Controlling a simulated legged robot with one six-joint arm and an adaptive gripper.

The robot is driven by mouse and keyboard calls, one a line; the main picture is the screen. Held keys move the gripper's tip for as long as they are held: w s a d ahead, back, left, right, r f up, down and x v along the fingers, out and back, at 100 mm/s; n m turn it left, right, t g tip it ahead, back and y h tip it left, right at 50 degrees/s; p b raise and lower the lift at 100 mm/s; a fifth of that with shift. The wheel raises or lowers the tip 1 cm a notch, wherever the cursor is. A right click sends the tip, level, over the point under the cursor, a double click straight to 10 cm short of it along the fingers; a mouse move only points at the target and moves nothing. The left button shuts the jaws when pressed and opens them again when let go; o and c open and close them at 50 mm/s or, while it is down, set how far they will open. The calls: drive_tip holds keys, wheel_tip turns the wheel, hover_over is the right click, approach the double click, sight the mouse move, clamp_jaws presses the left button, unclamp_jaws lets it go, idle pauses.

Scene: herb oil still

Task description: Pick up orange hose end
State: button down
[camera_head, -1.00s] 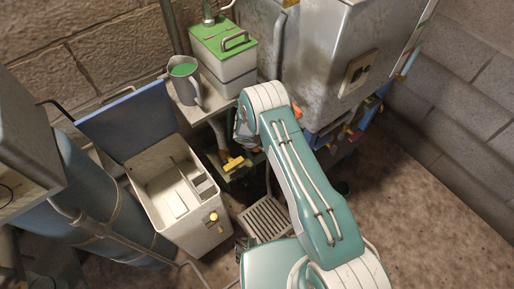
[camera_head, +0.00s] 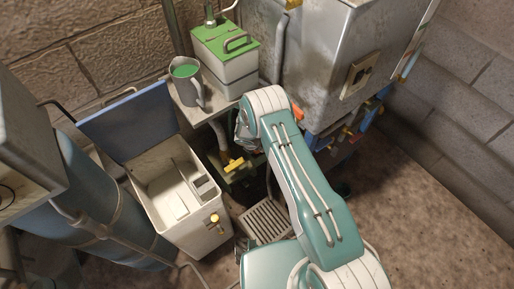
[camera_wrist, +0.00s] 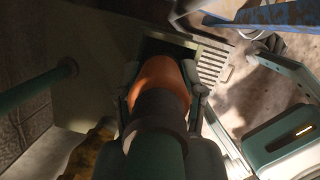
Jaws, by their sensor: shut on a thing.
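The orange hose end (camera_wrist: 160,76) is in the middle of the wrist view, with a dark collar (camera_wrist: 160,108) and a dark green length nearer the camera. My gripper (camera_wrist: 162,75) has a finger on each side of the orange part and is shut on it. In the head view my arm hides the fingertips and most of what they hold. A small orange piece (camera_head: 298,112) shows beside the arm there; I cannot tell if it is the same hose end.
A floor grate (camera_head: 266,220) lies below the arm. An open white cooler box (camera_head: 200,236) with a blue lid (camera_head: 128,122) stands left. A shelf holds a jug (camera_head: 186,88) and a green-topped container (camera_head: 228,62). A metal cabinet (camera_head: 340,50) stands behind. Bare floor is at right.

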wheel_tip(320, 180, up, 7)
drive_tip(key=shift+w, duration=0.1)
drive_tip(key=s+a, duration=0.3)
drive_tip(key=s, duration=1.4)
drive_tip(key=shift+s+a, duration=0.15)
drive_tip(key=shift+s, duration=0.25)
drive_tip(key=shift+s, duration=0.1)
